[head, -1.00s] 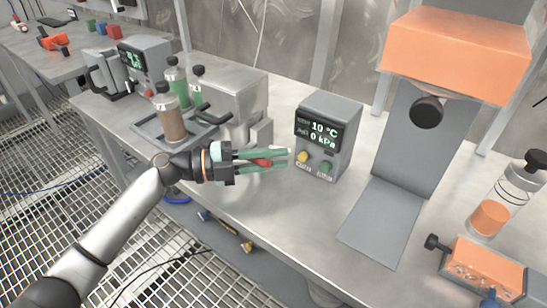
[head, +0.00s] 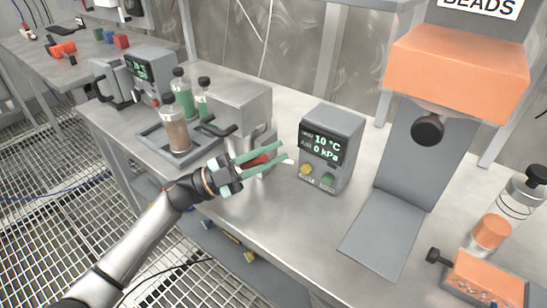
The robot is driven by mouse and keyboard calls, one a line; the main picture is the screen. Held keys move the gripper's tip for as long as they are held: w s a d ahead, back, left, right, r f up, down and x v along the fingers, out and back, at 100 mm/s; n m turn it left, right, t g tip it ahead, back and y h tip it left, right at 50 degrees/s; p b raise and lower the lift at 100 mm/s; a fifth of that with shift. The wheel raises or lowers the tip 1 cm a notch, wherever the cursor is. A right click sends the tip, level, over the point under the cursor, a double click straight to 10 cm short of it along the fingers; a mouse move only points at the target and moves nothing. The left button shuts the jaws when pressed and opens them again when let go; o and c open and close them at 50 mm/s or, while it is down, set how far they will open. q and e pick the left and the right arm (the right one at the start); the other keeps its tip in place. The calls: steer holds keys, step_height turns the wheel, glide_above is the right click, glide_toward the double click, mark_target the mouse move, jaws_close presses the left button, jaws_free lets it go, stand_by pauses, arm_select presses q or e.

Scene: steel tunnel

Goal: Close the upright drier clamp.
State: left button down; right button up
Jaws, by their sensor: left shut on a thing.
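The nearer grey drier unit (head: 240,103) stands upright on the steel bench, with a black handle (head: 219,129) at its front left. My left gripper (head: 272,154) is in front of its lower right part. Its two green fingers are on either side of a red piece (head: 257,160), which looks like the clamp's handle, and it is shut on that piece. The fingers point right and slightly up. They hide part of the clamp, so I cannot tell how far it is closed. My right gripper is not in view.
A display box (head: 330,145) reading 10 °C and 0 kPa stands just right of the fingers. Left of the drier is a tray (head: 163,150) with bottles. An orange bead hopper (head: 457,70) is at right. Bare bench lies in front of the display box.

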arm_select(q)
steer(key=shift+w+a+r+n, duration=0.1)
steer(key=shift+r+n, duration=0.05)
steer(key=shift+n, duration=0.25)
steer(key=c, duration=0.8)
jaws_free()
steer(key=s+a, duration=0.3)
steer(key=a, duration=0.9)
steer(key=shift+s+a+f, duration=0.25)
steer(key=shift+a, duration=0.1)
steer(key=shift+c, duration=0.4)
